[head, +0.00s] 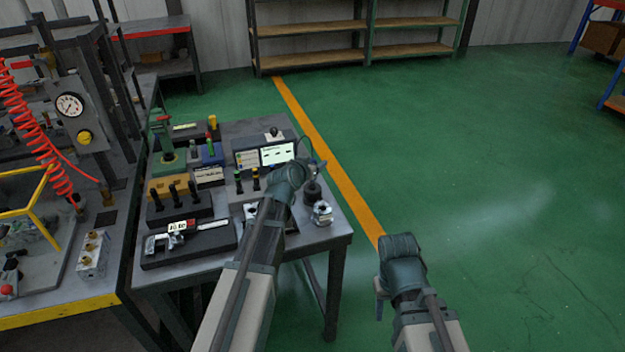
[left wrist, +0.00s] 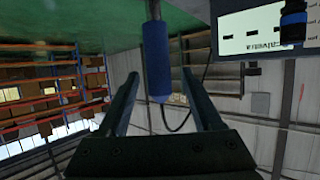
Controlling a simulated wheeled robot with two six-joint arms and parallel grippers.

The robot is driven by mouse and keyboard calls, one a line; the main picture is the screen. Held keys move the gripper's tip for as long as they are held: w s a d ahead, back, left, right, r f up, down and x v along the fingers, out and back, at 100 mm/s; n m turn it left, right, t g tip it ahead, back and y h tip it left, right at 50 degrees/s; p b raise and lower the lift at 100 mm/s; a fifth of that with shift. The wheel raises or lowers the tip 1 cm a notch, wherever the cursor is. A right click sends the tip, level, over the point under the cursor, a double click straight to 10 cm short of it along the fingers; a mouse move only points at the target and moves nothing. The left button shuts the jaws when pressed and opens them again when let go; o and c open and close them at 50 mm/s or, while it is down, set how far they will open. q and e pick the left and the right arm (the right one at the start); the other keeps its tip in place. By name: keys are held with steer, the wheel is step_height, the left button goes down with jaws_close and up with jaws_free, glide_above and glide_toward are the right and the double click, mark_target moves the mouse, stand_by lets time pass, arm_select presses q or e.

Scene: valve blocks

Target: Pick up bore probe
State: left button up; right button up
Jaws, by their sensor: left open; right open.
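The bore probe appears in the left wrist view as a blue cylinder (left wrist: 156,58) with a thin metal rod at one end and a dark cable at the other. My left gripper (left wrist: 160,76) is open, one finger on each side of the probe in the picture, with gaps on both sides. I cannot tell how deep the probe sits between the fingers. In the head view my left gripper (head: 315,168) is above the table's right part, by the dark round stand (head: 312,192); the probe is mostly hidden there. My right gripper (head: 380,294) is open and empty, away from the table.
A gauge unit with a lit screen (head: 277,154) stands behind the left gripper. A metal fitting (head: 322,213) sits near the table's right corner. A caliper in a black case (head: 188,241), plug gauges (head: 175,196) and blocks crowd the left. Green floor (head: 480,170) is clear.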

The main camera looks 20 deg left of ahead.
arm_select(q)
steer(key=x, duration=0.2)
steer(key=shift+w+d+f+b, duration=0.1)
steer(key=shift+w+b, duration=0.2)
steer(key=shift+c, duration=0.4)
jaws_close()
